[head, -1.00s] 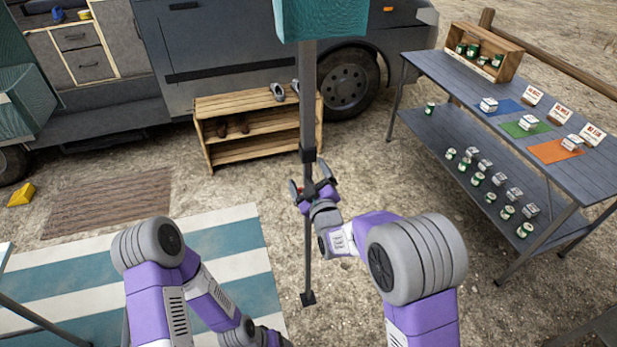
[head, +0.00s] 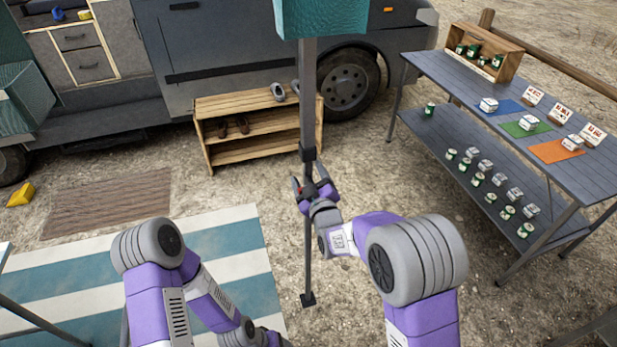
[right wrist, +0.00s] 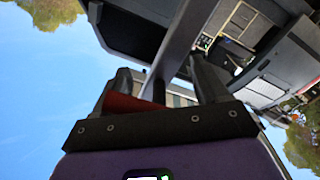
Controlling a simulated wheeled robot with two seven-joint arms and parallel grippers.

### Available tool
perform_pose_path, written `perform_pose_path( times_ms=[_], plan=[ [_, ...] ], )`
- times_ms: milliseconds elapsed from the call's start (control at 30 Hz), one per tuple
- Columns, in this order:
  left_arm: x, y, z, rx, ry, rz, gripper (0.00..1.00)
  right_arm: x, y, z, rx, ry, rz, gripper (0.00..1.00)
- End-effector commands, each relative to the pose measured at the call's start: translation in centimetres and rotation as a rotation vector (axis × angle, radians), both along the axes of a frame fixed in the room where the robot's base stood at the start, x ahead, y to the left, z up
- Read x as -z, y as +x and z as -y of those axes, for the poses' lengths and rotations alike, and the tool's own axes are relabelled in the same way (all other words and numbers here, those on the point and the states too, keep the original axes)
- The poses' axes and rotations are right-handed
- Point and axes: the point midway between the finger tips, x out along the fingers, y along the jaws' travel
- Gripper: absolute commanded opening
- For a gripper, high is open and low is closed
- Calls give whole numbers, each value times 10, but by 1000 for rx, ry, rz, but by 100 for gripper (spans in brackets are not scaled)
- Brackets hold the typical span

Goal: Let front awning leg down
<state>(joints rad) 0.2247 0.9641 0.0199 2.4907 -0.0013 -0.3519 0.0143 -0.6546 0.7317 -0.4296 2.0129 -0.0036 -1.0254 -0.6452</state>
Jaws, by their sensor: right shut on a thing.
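The front awning leg (head: 308,100) is a dark grey upright pole below the teal awning (head: 322,18). It has a dark collar partway down, a thinner lower section (head: 308,255) and a small square foot (head: 308,300) close to the ground; I cannot tell whether it touches. My right gripper (head: 312,192) is shut on the leg just below the collar. The leg also shows between the fingers in the right wrist view (right wrist: 178,50), with a red part (right wrist: 135,104) by the left finger. My left arm comes in low at the left; its gripper is out of the picture.
A wooden shoe rack (head: 255,125) stands behind the leg, against the van (head: 240,50). A grey table (head: 540,120) with cans and cards is at the right. A striped mat (head: 200,260) lies at the left, and a yellow wheel chock (head: 20,194) lies farther left.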

Motion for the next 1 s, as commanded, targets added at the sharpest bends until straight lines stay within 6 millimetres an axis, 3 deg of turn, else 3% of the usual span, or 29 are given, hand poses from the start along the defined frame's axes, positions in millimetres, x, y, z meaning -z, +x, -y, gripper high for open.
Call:
perform_pose_path(
  times_ms=[33,300,400,500,667,967,1000],
  plan=[
    [11,0,0,0,0,0,72,16,-1,0,3,13,-16,19],
    [50,0,0,0,0,0,72,64,-1,0,3,11,-18,18],
    [59,0,0,0,0,0,72,89,-1,0,3,9,-20,18],
    [56,0,0,0,0,-1,72,105,0,0,4,10,-19,18],
    [55,0,0,0,0,0,72,116,0,0,3,14,-13,18],
    [55,0,0,0,0,0,72,116,0,0,4,14,-11,18],
    [55,0,0,0,0,0,72,116,0,0,2,14,-11,79]
  ],
)
